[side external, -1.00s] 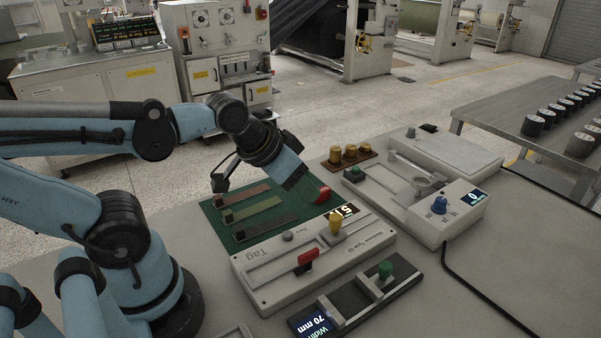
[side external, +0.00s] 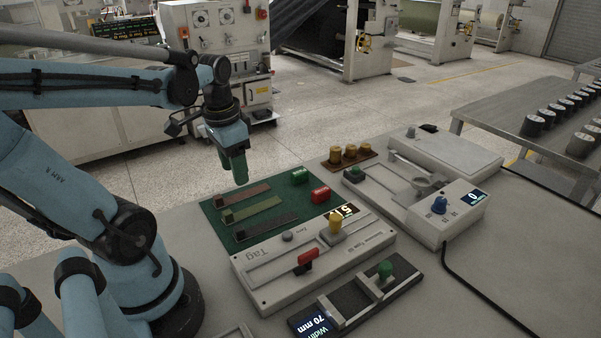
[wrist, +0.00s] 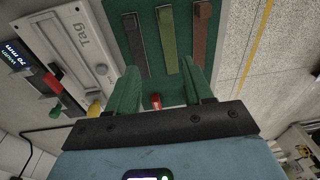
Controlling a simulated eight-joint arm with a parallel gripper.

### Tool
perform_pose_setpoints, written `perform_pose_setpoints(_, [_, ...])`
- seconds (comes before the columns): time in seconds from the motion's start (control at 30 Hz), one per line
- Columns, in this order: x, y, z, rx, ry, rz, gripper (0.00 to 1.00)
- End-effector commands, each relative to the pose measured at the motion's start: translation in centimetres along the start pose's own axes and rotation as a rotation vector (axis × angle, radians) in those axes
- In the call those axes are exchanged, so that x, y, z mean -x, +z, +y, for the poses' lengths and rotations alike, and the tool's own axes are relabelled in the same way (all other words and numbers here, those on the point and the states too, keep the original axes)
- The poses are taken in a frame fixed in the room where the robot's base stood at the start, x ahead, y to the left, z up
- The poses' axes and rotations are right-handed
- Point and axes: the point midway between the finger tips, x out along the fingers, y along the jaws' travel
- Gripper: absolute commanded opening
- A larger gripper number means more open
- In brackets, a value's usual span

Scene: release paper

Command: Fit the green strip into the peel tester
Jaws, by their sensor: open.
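The green strip (side external: 252,209) lies flat on the dark green mat (side external: 216,234), between a reddish-brown strip (side external: 252,190) and a dark grey strip (side external: 268,226). A small block sits at its left end. In the wrist view the green strip (wrist: 168,45) runs between my fingertips' lines of sight, below them. My gripper (side external: 238,180) is open and empty, hanging above the mat's far edge; it also shows in the wrist view (wrist: 161,70).
A green block (side external: 299,176) and a red block (side external: 320,194) stand on the mat's right. A dark width gauge (side external: 350,302) lies in front. Brass weights (side external: 350,153) and a pale balance-like device (side external: 440,205) are at the right.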

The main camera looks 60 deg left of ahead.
Motion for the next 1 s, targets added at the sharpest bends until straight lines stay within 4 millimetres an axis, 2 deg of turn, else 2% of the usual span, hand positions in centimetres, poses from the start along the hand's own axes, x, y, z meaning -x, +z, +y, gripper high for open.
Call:
perform_pose_setpoints(0.03, [0.1, 0.7, -0.9, 0.01, 0.015, -0.034, 0.51])
perform_pose_setpoints(0.2, [0.1, 2.2, -2.1, 0.006, 0.053, -0.094, 0.51])
perform_pose_setpoints(0.37, [-1.0, 2.4, -2.1, 0.003, 0.058, -0.101, 0.51])
perform_pose_setpoints(0.8, [-5.8, 2.8, -1.9, 0.003, 0.056, -0.099, 0.51])
perform_pose_setpoints(1.0, [-6.6, 2.9, -1.8, 0.003, 0.056, -0.098, 0.51])
